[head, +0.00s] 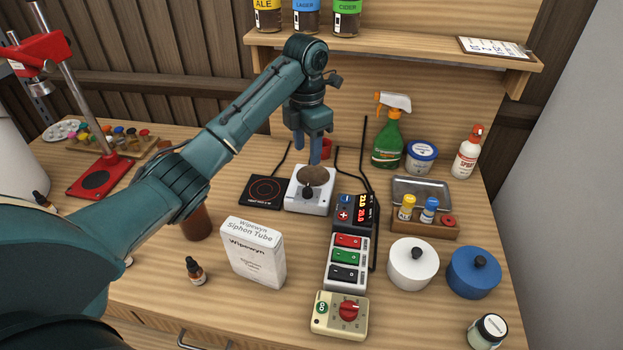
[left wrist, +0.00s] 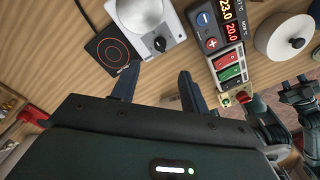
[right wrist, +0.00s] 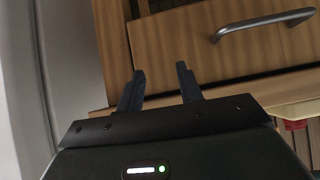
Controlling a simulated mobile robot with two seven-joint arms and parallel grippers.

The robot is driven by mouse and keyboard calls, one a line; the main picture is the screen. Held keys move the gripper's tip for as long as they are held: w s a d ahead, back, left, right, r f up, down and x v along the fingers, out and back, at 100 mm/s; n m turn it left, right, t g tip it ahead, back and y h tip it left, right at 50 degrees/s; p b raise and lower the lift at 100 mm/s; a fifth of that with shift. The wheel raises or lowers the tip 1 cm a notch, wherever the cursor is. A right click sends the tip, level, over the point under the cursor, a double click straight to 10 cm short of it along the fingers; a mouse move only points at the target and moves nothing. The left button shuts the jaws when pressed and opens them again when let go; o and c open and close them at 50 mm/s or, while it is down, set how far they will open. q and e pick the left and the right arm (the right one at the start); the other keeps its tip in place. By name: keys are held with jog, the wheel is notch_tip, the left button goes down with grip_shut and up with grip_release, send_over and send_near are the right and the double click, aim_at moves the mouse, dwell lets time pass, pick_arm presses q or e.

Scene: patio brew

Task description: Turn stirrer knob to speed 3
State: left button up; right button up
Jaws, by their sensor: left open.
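The stirrer (head: 300,205) is a white box with a round grey-brown top plate (head: 313,175), standing mid-table. Its black knob (head: 308,192) is on the front side. In the left wrist view the stirrer (left wrist: 178,32) is at the top, with the knob (left wrist: 160,44) on its near face. Speed marks are too small to read. My left gripper (head: 313,155) points down above and behind the plate in the head view, apart from the knob. Its fingers (left wrist: 157,84) are open and empty. My right gripper (right wrist: 160,78) is open and empty, facing a wooden drawer.
A black hot plate (head: 265,191) stands left of the stirrer. A controller (head: 352,213), a switch strip (head: 346,262) and a beige box with a red dial (head: 340,314) are to the right. A siphon tube carton (head: 253,253) stands in front. A drawer handle (right wrist: 265,24) shows in the right wrist view.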

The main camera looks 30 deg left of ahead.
pick_arm(q)
send_over(307, 187)
jog(key=f, duration=0.4)
jog(key=shift+d, duration=0.2)
jog(key=shift+w+f, duration=0.1)
jog(key=shift+f, duration=0.25)
jog(key=shift+a+f, duration=0.2)
jog(key=shift+f, duration=3.2)
jog(key=shift+c, duration=0.5)
grip_shut()
